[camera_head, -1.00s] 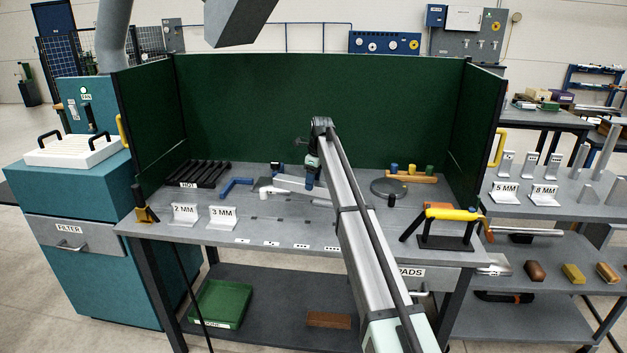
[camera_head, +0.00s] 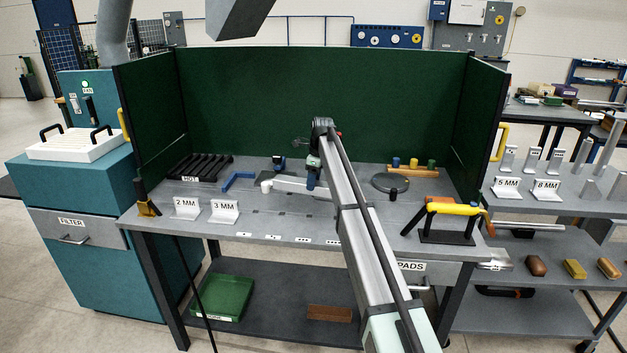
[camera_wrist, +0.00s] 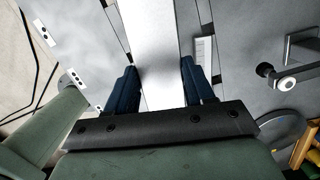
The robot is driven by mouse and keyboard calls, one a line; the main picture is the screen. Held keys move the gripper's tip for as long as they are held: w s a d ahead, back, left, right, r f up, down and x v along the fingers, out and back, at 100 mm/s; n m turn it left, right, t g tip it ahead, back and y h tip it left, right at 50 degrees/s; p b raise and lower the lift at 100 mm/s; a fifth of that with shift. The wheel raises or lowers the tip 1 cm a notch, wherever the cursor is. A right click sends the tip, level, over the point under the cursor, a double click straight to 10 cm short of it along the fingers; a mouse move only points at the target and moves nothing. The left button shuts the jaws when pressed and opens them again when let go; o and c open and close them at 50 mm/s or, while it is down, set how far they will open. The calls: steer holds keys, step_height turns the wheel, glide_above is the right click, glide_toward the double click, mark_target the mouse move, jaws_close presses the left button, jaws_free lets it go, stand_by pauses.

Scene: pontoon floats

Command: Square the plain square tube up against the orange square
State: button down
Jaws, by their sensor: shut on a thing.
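The plain square tube (camera_wrist: 152,30) is a pale grey bar running up the middle of the wrist view, between my blue fingers. My gripper (camera_wrist: 158,75) is shut on it. In the head view my gripper (camera_head: 311,178) is low over the bench, and a pale bar (camera_head: 292,184) lies beside it, extending left. My arm hides part of what lies to the right. I cannot make out an orange square in either view. A blue angle piece (camera_head: 238,181) lies left of the bar.
A round dark disc (camera_head: 390,183) and a wooden rack with coloured pegs (camera_head: 412,170) are at the right. A black slatted rack (camera_head: 200,167) is at the back left. The front middle of the bench is clear.

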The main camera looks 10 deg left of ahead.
steer(key=shift+c, duration=1.6)
jaws_free()
